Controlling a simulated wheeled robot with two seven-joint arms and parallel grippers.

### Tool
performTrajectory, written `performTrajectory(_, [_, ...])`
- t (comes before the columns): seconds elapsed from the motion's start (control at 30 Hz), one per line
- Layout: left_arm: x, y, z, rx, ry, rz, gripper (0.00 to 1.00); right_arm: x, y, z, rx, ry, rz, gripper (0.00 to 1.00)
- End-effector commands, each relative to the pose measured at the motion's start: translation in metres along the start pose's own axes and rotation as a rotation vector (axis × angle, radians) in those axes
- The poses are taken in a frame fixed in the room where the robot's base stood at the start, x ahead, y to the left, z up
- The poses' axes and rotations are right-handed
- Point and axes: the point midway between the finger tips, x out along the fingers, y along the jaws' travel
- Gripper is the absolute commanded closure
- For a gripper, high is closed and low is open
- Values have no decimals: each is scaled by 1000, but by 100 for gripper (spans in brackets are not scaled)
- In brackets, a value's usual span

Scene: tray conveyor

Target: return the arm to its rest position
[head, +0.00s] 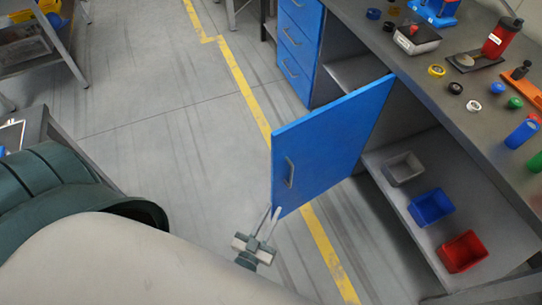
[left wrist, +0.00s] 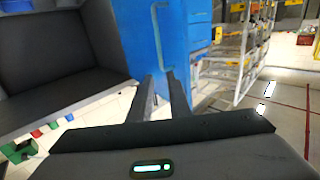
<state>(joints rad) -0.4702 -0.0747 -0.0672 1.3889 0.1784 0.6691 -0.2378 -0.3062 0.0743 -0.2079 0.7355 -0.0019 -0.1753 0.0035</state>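My left gripper (head: 271,211) is by the lower outer corner of the blue cabinet door (head: 330,140), below its handle (head: 290,172) in the head view. Its two fingers stand apart with nothing seen between them. In the left wrist view, the fingers (left wrist: 160,78) point at the blue door (left wrist: 185,35), and the handle (left wrist: 158,35) shows beyond their tips. They look clear of the handle, though whether a finger touches the door is hard to tell. The door stands swung out from the cabinet. My right gripper is not in view.
The open cabinet's shelf (head: 385,160) holds a grey bin (head: 404,168), a blue bin (head: 431,207) and a red bin (head: 462,251). The workbench (head: 450,75) above carries several small items. Blue drawers (head: 300,50) stand beyond. Floor (head: 180,120) left of the door is clear.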

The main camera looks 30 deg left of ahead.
Motion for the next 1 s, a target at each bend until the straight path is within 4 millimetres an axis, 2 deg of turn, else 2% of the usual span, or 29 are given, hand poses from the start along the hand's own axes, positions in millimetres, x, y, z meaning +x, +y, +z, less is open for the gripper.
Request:
performTrajectory(0.73, [0,1,4,1,-11,6,83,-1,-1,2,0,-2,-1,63])
performTrajectory(0.87, [-3,5,24,4,-68,31,83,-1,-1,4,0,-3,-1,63])
performTrajectory(0.97, [-11,12,56,8,-158,67,83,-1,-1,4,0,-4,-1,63])
performTrajectory(1.0, [-16,14,73,11,-206,85,83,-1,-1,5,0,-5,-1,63])
